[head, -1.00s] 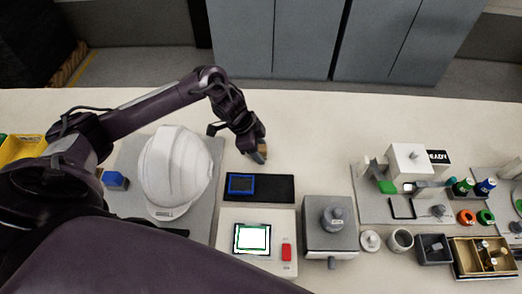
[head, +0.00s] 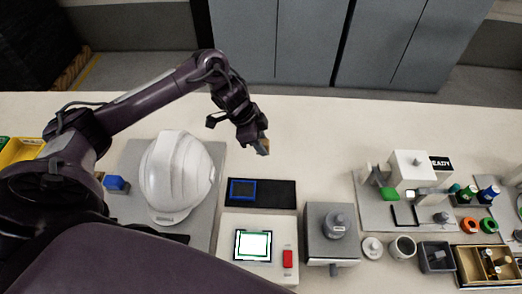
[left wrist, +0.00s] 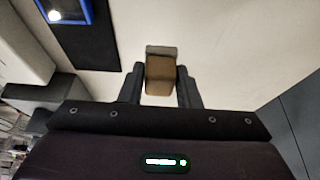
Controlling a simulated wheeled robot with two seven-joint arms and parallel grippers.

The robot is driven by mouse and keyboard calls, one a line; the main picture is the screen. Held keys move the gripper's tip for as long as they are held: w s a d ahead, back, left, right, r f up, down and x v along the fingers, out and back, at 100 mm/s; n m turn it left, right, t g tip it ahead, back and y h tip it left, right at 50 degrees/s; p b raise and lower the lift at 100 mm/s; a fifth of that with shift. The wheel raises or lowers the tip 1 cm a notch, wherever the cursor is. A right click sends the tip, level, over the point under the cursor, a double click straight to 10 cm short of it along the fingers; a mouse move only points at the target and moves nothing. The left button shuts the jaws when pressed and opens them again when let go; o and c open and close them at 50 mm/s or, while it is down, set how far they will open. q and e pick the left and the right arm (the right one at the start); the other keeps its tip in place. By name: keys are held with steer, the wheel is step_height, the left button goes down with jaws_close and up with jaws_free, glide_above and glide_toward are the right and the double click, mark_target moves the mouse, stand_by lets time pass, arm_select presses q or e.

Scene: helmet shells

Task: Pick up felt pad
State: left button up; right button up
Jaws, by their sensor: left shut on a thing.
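A felt pad (left wrist: 160,75), a small brown block with a greyish end, sits between the fingers of my left gripper (left wrist: 160,88) in the left wrist view. The left gripper is shut on it. In the head view the pad (head: 263,147) shows at the fingertips of the left gripper (head: 258,142), above the pale table behind the black mat. The gripper covers part of the pad. My right gripper is not in view.
A white helmet shell (head: 175,175) stands on a grey mat at left. A black mat (head: 277,194) with a blue-framed device (head: 242,189) lies in front of the gripper. A white screen unit (head: 230,220) and a grey box (head: 330,247) stand nearer. The table behind is clear.

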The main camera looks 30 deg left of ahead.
arm_select(q)
step_height(320, 180, up, 15)
steer(key=p, duration=0.3)
